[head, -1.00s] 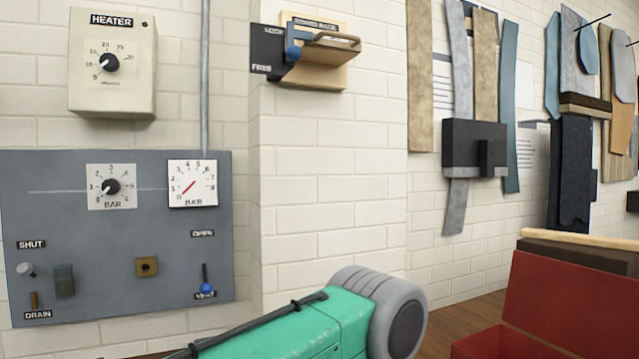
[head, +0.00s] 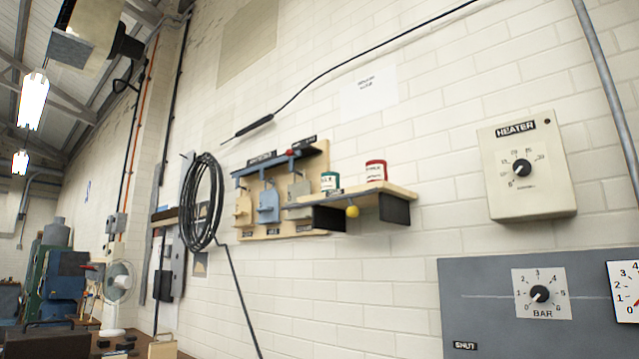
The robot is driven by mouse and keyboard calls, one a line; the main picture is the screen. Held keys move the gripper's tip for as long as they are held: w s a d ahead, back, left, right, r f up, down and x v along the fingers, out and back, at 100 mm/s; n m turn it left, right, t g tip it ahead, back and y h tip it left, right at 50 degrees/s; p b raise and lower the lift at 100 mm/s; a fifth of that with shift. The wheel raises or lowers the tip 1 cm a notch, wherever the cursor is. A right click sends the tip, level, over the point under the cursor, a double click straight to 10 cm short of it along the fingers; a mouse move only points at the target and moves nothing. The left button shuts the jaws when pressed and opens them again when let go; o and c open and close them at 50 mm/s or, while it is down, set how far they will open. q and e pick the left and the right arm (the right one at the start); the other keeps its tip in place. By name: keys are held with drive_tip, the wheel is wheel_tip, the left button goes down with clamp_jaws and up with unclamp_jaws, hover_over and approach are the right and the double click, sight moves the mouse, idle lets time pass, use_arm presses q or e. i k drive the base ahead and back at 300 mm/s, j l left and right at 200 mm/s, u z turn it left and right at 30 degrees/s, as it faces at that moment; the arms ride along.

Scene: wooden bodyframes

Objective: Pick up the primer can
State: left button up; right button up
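Two small cans stand on a wall shelf (head: 372,195) in the head view. One is a green can (head: 330,182) with a pale label, at the shelf's left part. The other is a red can (head: 376,171) with a white label, to the right of the green one. Both stand upright and apart. Their label print is too small to read, so I cannot tell which is the primer can. Neither of my grippers is in view.
A tool board (head: 278,190) hangs left of the shelf, with a coiled black hose (head: 203,203) beyond it. A yellow ball (head: 352,211) hangs at the shelf's front. The heater box (head: 527,166) and grey gauge panel (head: 480,318) are at right. A fan (head: 117,283) stands lower left.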

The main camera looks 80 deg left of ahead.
sight(377, 169)
drive_tip(key=u, duration=2.2)
drive_tip(key=i+l+z, duration=0.1)
drive_tip(key=l+z, duration=0.15)
drive_tip(key=z, duration=0.15)
drive_tip(key=i+l+z, duration=0.15)
drive_tip(key=z, duration=0.3)
drive_tip(key=i+l+z, duration=0.15)
drive_tip(key=z, duration=0.25)
